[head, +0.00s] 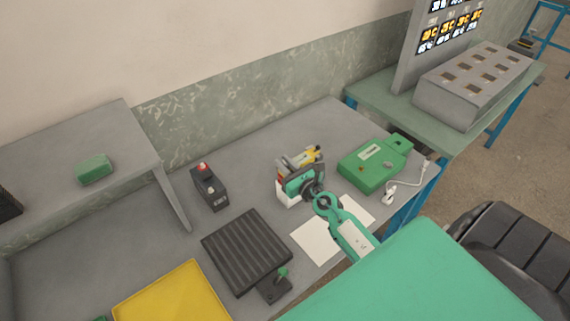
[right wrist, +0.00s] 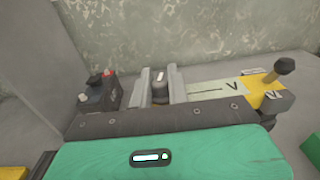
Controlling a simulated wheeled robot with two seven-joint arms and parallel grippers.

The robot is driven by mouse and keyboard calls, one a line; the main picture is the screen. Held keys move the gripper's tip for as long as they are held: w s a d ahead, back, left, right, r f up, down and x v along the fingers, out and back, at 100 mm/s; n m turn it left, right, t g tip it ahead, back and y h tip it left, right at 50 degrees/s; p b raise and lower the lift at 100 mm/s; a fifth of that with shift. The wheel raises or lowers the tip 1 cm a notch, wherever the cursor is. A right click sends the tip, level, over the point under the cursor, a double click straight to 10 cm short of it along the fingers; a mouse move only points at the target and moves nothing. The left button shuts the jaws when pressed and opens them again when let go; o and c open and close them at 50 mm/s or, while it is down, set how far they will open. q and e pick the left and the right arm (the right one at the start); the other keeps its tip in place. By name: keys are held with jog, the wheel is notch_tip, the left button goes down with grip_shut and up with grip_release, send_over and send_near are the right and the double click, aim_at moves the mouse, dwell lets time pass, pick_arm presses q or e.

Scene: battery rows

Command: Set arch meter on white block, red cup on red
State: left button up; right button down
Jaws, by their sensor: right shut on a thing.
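My right gripper (head: 299,166) is shut on the yellow and grey meter marked V (head: 312,155), which also shows in the right wrist view (right wrist: 262,92). Its fingers (right wrist: 158,84) close around a dark upright part of it. A white block (head: 287,196) shows just below the gripper, partly hidden by it. I cannot tell whether the meter touches the block. A dark block (head: 209,190) stands to the left with a small red cap-like part (head: 203,167) on top. It shows at the left of the right wrist view too (right wrist: 97,92). My left gripper is out of view.
A green case (head: 375,168) with a white cable (head: 408,184) stands to the right. A white sheet (head: 313,240), a dark ribbed mat (head: 246,250) and a yellow tray (head: 173,296) lie in front. A green box (head: 94,168) sits on the raised shelf at left.

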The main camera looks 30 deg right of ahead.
jog(key=shift+f+b, duration=0.75)
jog(key=shift+f, duration=0.15)
jog(key=c, duration=1.3)
grip_release()
jog(key=shift+s, duration=0.15)
jog(key=shift+s+d+b, duration=0.2)
jog(key=shift+s+b, duration=0.85)
jog(key=shift+s, duration=2.35)
jog(key=shift+s+d+b, duration=0.15)
jog(key=shift+s+b, duration=0.85)
jog(key=shift+s, duration=2.35)
